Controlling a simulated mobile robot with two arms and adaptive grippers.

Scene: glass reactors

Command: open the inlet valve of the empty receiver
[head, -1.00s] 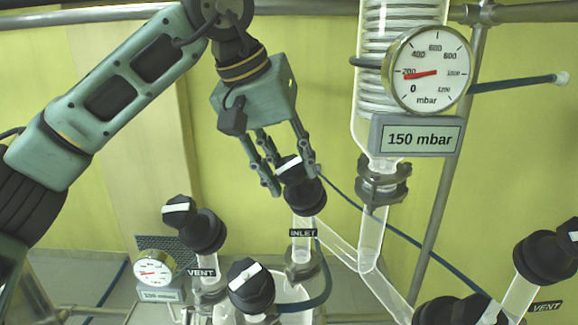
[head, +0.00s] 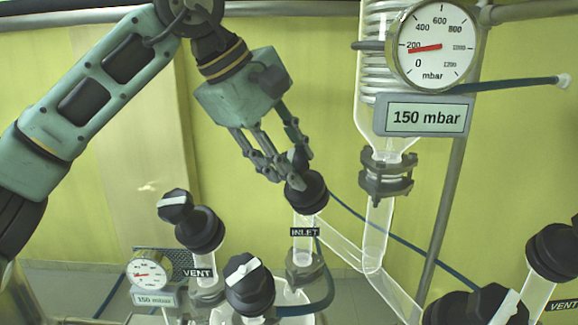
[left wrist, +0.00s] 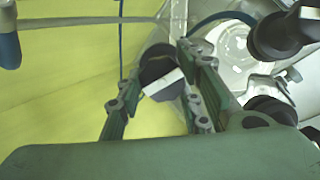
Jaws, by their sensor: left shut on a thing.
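The inlet valve is a black knob and body (head: 307,196) on a clear glass neck, above an INLET label (head: 304,232). My left gripper (head: 288,172) comes down on it from above and is shut on the knob, its fingers on either side. In the left wrist view the black knob with its white bar (left wrist: 163,82) lies between the fingers (left wrist: 158,95). In the head view the fingers hide most of the knob's top and its white bar. The receiver below shows only in part. My right gripper is not in view.
A VENT valve (head: 190,220) stands left of the inlet, and another black knob (head: 250,284) in front. A large gauge (head: 432,46) with a 150 mbar display (head: 424,116) is at upper right. A small gauge (head: 150,270) is at lower left. A blue hose (head: 400,240) runs behind.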

